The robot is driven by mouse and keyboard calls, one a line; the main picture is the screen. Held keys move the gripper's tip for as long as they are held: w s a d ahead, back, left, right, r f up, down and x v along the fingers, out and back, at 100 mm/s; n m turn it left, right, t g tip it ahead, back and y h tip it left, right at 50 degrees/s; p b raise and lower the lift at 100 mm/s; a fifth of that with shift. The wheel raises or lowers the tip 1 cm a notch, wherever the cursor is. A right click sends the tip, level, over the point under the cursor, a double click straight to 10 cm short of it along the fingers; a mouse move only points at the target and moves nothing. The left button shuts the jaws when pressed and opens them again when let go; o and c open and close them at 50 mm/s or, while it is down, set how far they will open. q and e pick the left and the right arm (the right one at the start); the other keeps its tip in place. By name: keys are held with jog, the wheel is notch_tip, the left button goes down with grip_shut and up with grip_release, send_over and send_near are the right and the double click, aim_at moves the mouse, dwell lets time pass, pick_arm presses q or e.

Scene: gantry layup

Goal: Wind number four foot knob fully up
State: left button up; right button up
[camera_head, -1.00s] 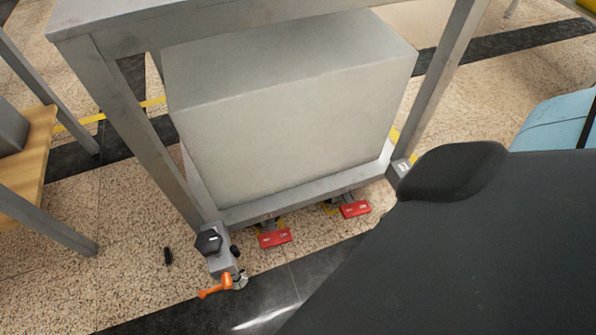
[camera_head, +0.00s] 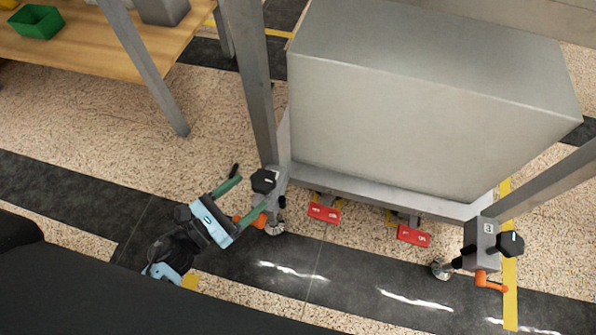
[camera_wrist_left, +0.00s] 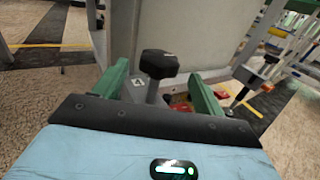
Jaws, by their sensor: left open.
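The number four foot knob is a black lobed knob (camera_head: 264,181) on the grey foot bracket at the near left leg of the metal frame. The wrist view shows the same knob (camera_wrist_left: 159,64), with a "4" label (camera_wrist_left: 138,82) on the bracket below it. My left gripper (camera_head: 253,192), with green fingers, is open beside the foot. In the wrist view the gripper (camera_wrist_left: 158,72) has one finger on each side of the knob, which lies ahead between them. I cannot tell whether they touch it. My right gripper is not in view.
An orange lever (camera_head: 250,217) and a caster sit just below the knob. Red pedals (camera_head: 324,213) lie under the big grey box (camera_head: 420,110). Another foot labelled 3 has a black knob (camera_head: 510,244) at right. A wooden bench (camera_head: 100,45) stands at upper left.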

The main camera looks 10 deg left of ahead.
aim_at(269, 174)
pick_arm(q)
jog(key=shift+x, duration=3.8)
jog(key=c, duration=1)
jog(key=shift+n+t+y+b, duration=0.3)
jog(key=shift+n+t+y, duration=0.1)
jog(key=shift+y, duration=0.1)
jog(key=shift+a+n+t+y, duration=0.15)
jog(key=shift+n+t+y, duration=0.15)
jog(key=shift+n+y, duration=0.3)
jog(key=o, duration=1)
